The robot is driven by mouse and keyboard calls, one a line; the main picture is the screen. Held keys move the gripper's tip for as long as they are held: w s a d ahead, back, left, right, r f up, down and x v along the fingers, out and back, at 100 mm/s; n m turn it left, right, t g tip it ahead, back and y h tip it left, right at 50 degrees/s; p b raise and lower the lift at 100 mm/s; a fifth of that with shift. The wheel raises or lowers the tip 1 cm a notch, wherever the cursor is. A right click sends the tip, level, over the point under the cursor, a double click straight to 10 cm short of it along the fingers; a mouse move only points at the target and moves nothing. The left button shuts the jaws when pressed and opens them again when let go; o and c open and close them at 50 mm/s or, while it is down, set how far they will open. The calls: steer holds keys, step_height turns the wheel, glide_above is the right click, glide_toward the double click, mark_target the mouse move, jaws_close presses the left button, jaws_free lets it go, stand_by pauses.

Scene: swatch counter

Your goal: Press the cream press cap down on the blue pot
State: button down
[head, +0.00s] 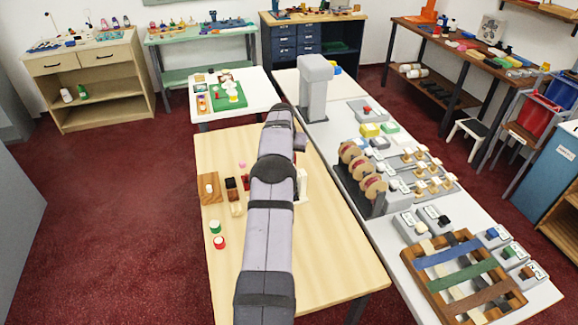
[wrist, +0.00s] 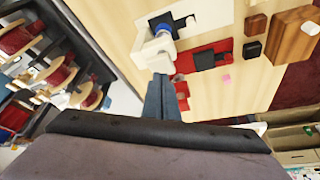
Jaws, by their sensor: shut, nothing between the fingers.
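In the wrist view, a small patch of blue (wrist: 161,33), which looks like the blue pot, shows beside a dark square. A pale piece by it may be the cream press cap, but I cannot tell whether it is seated. A cream upright stand (wrist: 147,54) is close to it, and its edge shows beside my arm in the head view (head: 303,186). My gripper (wrist: 161,78) is shut and empty, its fingertips close to the stand in the picture. I cannot tell whether they touch. My arm hides the gripper and the pot in the head view.
A wooden block (head: 208,187), small dark blocks and two capped pots, green (head: 215,227) and red (head: 219,243), are left of my arm on the wooden table (head: 335,270). Spools (head: 362,170) stand on the white counter to the right. The table's front is clear.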

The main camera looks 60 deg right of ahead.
steer(key=shift+f+b, duration=0.65)
steer(key=shift+f, duration=0.5)
steer(key=shift+s+a+f, duration=0.1)
steer(key=shift+a+f, duration=0.05)
steer(key=shift+f, duration=0.05)
stand_by(0.4)
steer(key=shift+r, duration=0.15)
step_height(320, 180, up, 8)
steer(key=p, duration=0.5)
steer(key=shift+p, duration=0.3)
stand_by(0.4)
